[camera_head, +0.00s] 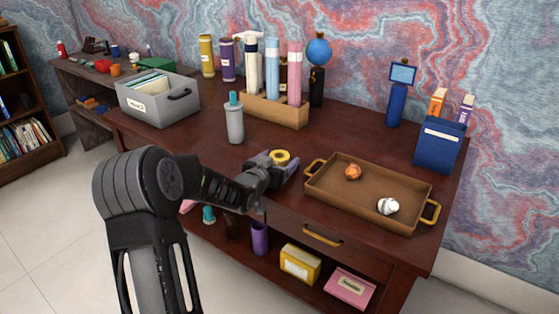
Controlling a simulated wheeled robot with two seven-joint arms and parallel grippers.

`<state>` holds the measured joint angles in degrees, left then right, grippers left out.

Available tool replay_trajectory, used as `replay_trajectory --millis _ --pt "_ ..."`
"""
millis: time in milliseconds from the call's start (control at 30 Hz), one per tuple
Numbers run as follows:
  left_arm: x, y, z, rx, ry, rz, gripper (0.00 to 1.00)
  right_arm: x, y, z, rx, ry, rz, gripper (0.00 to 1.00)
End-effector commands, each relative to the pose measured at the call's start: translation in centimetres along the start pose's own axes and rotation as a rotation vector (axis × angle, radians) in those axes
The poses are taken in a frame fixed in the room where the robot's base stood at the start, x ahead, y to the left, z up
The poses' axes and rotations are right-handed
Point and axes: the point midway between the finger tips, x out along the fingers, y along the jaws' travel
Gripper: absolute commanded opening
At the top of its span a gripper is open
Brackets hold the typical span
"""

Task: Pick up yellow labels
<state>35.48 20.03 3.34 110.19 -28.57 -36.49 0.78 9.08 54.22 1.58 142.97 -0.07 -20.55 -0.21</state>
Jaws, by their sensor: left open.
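A small yellow ring-shaped roll (281,157), probably the yellow labels, is at the desk's front edge, left of the brown tray. My left gripper (279,163) reaches in from the left and is open at the roll, its fingers close around or beside it. I cannot tell whether the fingers touch the roll, and its lower part is hidden by the gripper. My right gripper is out of view.
The brown tray (322,192) with gold handles holds an orange crumpled ball (352,172) and a white one (388,206). A grey bottle (235,122) stands behind my gripper. A tan box (262,112) with rolled tubes and a grey file bin (150,108) stand farther back.

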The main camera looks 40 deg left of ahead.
Motion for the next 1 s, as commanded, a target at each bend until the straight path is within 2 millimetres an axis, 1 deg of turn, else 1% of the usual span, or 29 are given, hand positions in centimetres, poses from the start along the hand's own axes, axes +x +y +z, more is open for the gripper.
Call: replay_trajectory --millis 100,667,1000 --pt "0.53 0.01 -0.02 0.0 0.0 0.0 0.78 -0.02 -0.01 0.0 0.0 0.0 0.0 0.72" --pt "0.47 -0.03 0.0 0.0 0.0 -0.001 0.77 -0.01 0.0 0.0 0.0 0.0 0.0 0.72" --pt "0.47 -0.03 0.01 0.0 0.0 -0.001 0.49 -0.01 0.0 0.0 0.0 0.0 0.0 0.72"
